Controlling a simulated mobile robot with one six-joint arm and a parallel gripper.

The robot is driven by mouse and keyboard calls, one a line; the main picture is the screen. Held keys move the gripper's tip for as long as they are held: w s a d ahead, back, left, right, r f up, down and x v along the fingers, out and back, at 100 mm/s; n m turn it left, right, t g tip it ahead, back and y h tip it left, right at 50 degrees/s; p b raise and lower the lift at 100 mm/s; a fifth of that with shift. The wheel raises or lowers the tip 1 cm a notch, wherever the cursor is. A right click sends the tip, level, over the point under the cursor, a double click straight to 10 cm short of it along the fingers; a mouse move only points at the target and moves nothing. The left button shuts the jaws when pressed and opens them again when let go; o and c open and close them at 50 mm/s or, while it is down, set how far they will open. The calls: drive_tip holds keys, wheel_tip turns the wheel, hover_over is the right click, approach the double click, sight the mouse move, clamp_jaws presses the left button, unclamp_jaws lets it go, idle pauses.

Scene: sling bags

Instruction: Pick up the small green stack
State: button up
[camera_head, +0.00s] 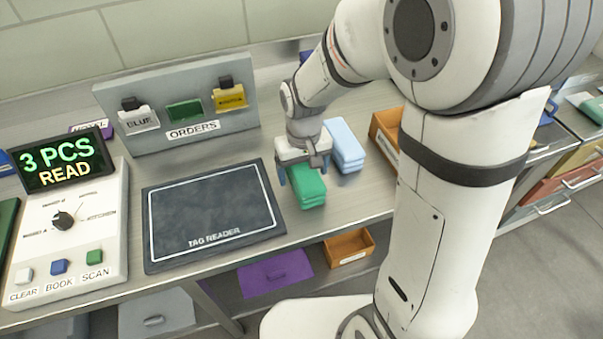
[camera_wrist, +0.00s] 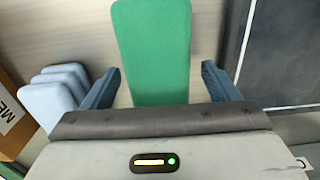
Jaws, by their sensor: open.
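The small green stack (camera_head: 307,186) lies on the steel counter just right of the tag reader mat, as folded green pieces on top of each other. In the wrist view its green top (camera_wrist: 152,50) runs up the middle between the fingers. My gripper (camera_head: 300,178) is over the stack, pointing down, with its blue fingers apart. In the wrist view my gripper (camera_wrist: 160,85) is open, one finger on each side of the green stack. A gap shows between the stack and each finger. The near end of the stack is hidden by my gripper body.
A light blue stack (camera_head: 344,146) stands close on the right, also in the wrist view (camera_wrist: 55,95). The tag reader (camera_head: 212,213) is on the left. An orange box (camera_head: 386,133) is behind right. The orders rack (camera_head: 185,115) and console (camera_head: 65,230) stand further left.

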drive_tip(key=shift+f, duration=0.6)
drive_tip(key=c, duration=1.2)
